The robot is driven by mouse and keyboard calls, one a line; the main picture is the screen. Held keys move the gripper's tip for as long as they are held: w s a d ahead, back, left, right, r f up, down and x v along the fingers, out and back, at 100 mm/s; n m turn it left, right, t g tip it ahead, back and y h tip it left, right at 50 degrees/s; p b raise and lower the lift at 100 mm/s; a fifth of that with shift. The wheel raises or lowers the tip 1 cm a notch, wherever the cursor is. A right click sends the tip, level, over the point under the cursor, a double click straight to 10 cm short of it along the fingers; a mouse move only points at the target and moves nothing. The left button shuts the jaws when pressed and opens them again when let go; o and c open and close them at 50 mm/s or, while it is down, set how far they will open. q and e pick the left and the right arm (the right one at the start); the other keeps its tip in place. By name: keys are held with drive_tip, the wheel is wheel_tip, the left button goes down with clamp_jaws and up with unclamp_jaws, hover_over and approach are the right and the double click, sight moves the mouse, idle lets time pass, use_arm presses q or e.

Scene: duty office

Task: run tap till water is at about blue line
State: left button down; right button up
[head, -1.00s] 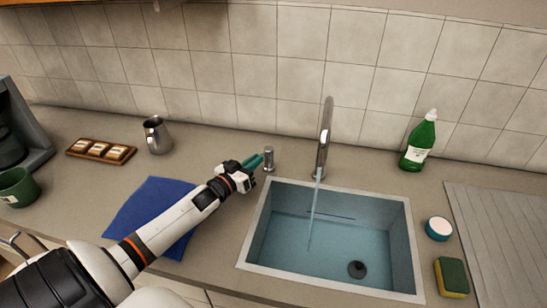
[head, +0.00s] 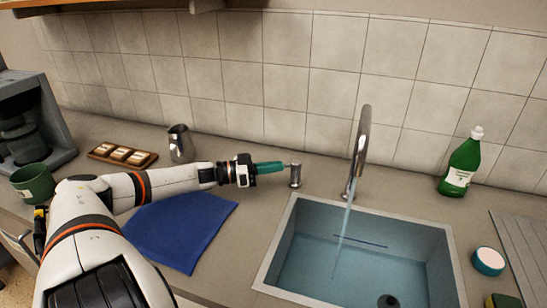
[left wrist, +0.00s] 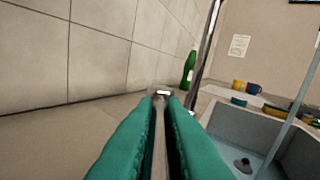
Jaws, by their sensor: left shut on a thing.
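The grey sink (head: 277,254) has a short dark blue line (head: 360,242) on its back wall. Water (head: 343,235) runs from the tall metal tap (head: 360,150) into the bluish basin. I cannot clearly tell the water's height against the line. A small metal tap handle (head: 295,175) stands left of the tap. My left gripper (head: 285,167), with teal fingers, reaches it from the left and is shut on its lever. In the left wrist view the lever (left wrist: 162,93) shows between the fingertips. A dark round drain or plug (head: 388,300) lies at the sink's bottom. My right gripper is out of view.
A green bottle (head: 461,165) stands right of the tap. A blue-and-white round container (head: 488,261) and sponge (head: 503,301) lie right of the sink. A blue cloth (head: 180,228), metal jug (head: 180,143), tray (head: 123,154) and green mug (head: 33,184) are left.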

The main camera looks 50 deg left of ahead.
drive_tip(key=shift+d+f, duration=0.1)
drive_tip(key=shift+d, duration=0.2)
use_arm(q)
drive_tip(key=c, duration=1.5)
unclamp_jaws()
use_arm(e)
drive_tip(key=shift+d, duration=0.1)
